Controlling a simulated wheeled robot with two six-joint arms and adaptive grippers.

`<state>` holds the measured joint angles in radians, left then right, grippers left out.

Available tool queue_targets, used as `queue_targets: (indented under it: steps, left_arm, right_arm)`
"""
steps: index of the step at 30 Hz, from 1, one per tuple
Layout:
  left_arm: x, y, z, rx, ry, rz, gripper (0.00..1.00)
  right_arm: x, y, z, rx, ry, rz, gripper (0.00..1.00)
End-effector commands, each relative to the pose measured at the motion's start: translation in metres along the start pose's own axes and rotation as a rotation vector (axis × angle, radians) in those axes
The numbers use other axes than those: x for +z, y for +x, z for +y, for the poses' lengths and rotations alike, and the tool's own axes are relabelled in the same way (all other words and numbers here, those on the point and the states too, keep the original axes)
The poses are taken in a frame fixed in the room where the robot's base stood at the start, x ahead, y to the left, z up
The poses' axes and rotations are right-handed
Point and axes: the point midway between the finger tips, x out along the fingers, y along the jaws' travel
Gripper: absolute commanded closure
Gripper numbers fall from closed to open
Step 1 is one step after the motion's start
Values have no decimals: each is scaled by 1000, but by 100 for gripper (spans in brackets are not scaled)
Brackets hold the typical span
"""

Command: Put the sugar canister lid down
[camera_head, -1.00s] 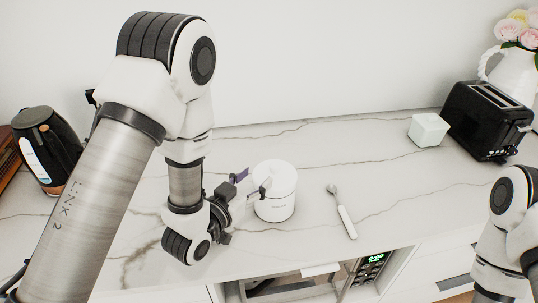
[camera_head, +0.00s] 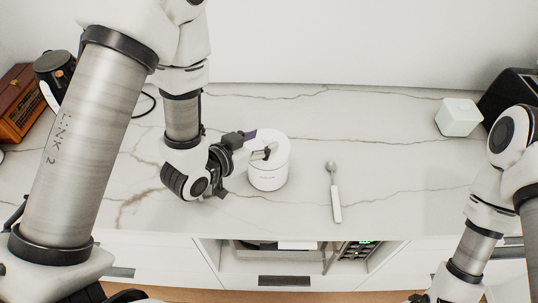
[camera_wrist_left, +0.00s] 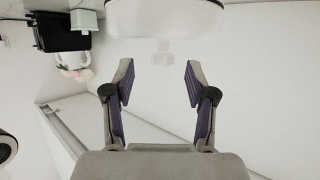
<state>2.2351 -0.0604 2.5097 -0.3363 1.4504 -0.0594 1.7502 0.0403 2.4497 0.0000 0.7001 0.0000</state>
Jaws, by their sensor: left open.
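The white sugar canister (camera_head: 268,176) stands upright on the marble counter. Its top is white too, and I cannot make out clearly where the lid ends and the body begins. My left gripper (camera_head: 262,145) is open at the canister's upper part, one finger in front of it and the other at its far side. In the left wrist view the space between the open fingers (camera_wrist_left: 160,82) is empty, and a white rounded form, likely the canister (camera_wrist_left: 165,18), lies beyond the fingertips at the top edge. Only a dark bit of my right gripper (camera_head: 419,298) shows at the bottom edge.
A spoon with a white handle (camera_head: 336,200) lies right of the canister. A pale box (camera_head: 458,117) and a black toaster (camera_head: 510,95) stand at the right. A black kettle (camera_head: 55,68) is at the left. The counter between canister and box is mostly clear.

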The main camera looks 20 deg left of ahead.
Motion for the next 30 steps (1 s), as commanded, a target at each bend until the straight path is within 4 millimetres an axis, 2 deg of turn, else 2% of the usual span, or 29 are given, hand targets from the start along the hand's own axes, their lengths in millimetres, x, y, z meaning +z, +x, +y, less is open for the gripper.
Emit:
queue_targets:
  steps: [1, 3, 6, 13, 14, 18, 30]
  left_arm:
    - [3, 8, -1, -1, 4, 3, 44]
    - [-5, 21, -2, 0, 2, 0, 44]
    - [-4, 35, -1, 1, 1, 0, 44]
    - [-2, 39, -2, -1, -2, 0, 44]
    - [-2, 39, -2, -1, -2, 0, 51]
    - [-2, 39, -2, -1, -1, 0, 100]
    - [-4, 38, -2, -1, -1, 1, 100]
  right_arm:
    - [1, 11, 0, 0, 0, -2, 60]
    - [1, -5, 0, 0, 0, -2, 60]
    - [0, -11, 0, 0, 0, 1, 60]
    - [0, -9, 0, 0, 0, -1, 60]
    - [0, -9, 0, 0, 0, -1, 60]
    - [0, -9, 0, 0, 0, -1, 60]
    - [0, -11, 0, 0, 0, -1, 60]
